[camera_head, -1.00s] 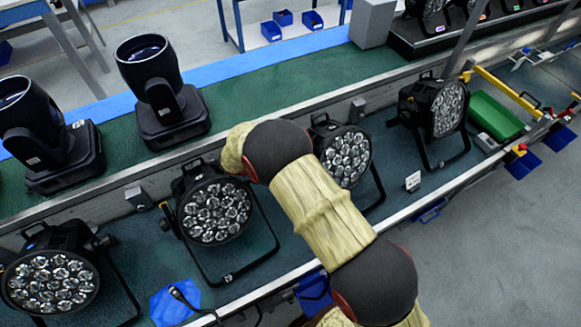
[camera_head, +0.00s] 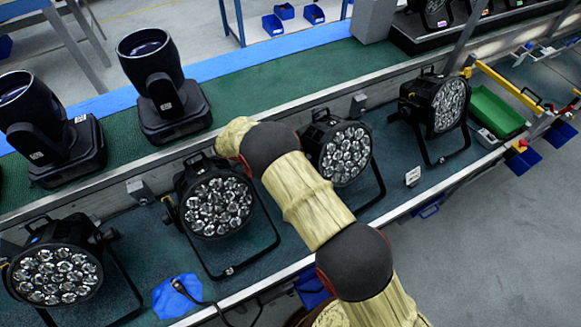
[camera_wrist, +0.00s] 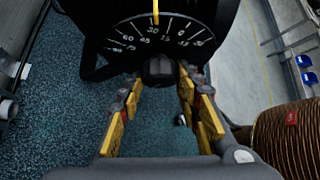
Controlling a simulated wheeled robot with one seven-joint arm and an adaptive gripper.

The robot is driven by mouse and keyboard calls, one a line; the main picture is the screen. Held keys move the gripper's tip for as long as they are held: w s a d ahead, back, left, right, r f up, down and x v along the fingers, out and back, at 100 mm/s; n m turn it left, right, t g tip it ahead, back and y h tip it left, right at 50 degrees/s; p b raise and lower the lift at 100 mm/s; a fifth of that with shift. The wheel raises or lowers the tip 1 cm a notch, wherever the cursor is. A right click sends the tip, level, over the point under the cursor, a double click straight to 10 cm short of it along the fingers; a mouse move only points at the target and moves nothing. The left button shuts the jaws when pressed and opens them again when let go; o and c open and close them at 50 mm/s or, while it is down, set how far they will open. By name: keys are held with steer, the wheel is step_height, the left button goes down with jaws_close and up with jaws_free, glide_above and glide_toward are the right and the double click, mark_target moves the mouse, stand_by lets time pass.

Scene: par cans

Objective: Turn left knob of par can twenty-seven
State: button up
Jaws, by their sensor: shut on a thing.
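In the wrist view a black par can's side (camera_wrist: 200,12) fills the top, with a white-marked angle scale and a yellow line. A round black knob (camera_wrist: 160,70) projects below the scale. My gripper (camera_wrist: 161,78), with yellow and dark fingers, is shut on this knob, one finger on each side. In the head view my arm reaches between a par can (camera_head: 216,207) on its left and another (camera_head: 346,152) on its right. My gripper is hidden there behind the arm. I cannot read a number twenty-seven on any can.
More par cans stand at the far left (camera_head: 55,274) and right (camera_head: 446,106) of the bench. Two moving-head lights (camera_head: 157,75) stand on the green belt behind. A green bin (camera_head: 494,112) lies at the right. A blue cloth (camera_head: 175,297) and cable lie near the front edge.

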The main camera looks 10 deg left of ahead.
steer(key=o, duration=1.1)
steer(key=shift+o, duration=0.3)
steer(key=v, duration=1.2)
